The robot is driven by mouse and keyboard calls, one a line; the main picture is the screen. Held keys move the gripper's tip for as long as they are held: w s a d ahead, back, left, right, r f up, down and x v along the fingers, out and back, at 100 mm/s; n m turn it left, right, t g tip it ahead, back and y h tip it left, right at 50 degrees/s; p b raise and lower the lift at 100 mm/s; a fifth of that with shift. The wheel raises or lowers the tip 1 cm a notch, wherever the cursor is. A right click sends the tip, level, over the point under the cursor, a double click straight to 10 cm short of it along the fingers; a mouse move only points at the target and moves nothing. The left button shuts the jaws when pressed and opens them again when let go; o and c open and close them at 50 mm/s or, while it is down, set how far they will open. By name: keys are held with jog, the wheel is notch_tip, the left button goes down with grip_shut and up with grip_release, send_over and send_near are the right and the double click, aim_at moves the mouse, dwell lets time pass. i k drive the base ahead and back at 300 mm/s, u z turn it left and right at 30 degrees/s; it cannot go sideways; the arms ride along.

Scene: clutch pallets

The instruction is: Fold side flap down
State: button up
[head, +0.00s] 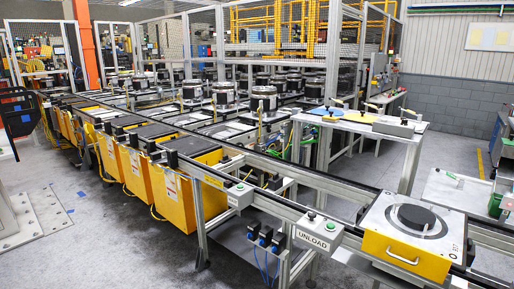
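No side flap can be made out for certain. The nearest pallet (373,217) sits on the conveyor at the lower right. It has a light grey top with a dark round disc (416,217) in its middle. A yellow front panel (404,258) with a pale handle hangs upright on its near side; I cannot tell whether this is the flap. My gripper is not in view.
The conveyor rail (262,203) runs from the far left to the lower right, with yellow boxes (177,197) along its side. A box marked UNLOAD (315,240) is on the rail. A white table (412,137) with fixtures stands behind. Grey floor is open at the lower left.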

aim_at(432, 266)
jog(key=u, duration=0.05)
jog(key=k, duration=0.15)
jog(key=z, duration=1.3)
jog(key=i, duration=0.6)
jog(key=z, duration=0.1)
